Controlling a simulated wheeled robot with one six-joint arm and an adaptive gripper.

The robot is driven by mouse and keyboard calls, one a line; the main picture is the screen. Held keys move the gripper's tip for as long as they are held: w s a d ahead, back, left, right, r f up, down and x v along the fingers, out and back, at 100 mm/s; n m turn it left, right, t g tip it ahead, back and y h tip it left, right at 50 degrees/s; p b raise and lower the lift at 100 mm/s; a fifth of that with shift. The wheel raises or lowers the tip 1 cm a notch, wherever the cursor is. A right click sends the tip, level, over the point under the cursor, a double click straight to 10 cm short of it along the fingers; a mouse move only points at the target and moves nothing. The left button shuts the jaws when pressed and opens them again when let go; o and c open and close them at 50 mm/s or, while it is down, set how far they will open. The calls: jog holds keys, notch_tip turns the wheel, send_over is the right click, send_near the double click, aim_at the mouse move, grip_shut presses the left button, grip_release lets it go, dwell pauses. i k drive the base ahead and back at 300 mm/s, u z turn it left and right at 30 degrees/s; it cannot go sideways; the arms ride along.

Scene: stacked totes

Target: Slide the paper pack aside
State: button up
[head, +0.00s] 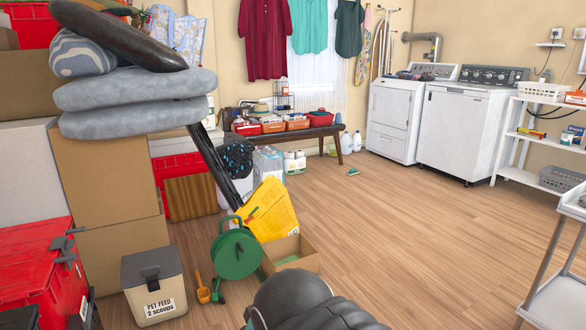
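I cannot make out a paper pack for certain in the head view. A pale wrapped pack (268,164) stands on the floor in front of the bench, partly hidden; its contents are too small to tell. A red tote (32,262) stands at the lower left with a dark latch on its side. Another red tote (182,172) shows behind the cardboard boxes. A dark rounded part at the bottom middle looks like my own arm. My gripper's fingers do not show.
Stacked cardboard boxes (107,190) hold grey cushions (135,100). A pet feed bin (153,287), a green reel (236,254), a yellow item (272,212) and an open carton (303,250) crowd the floor. A metal cart (560,290) stands right. The middle floor is clear.

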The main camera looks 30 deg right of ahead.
aim_at(298, 166)
jog(key=k, duration=0.65)
jog(key=z, duration=0.45)
jog(key=i, duration=1.05)
jog(key=z, duration=1.1)
jog(key=i, duration=2.35)
jog(key=z, duration=0.3)
jog(key=i, duration=2.35)
jog(key=u, duration=1)
jog(key=i, duration=1.65)
jog(key=u, duration=1.5)
jog(key=i, duration=0.6)
jog(key=u, duration=0.25)
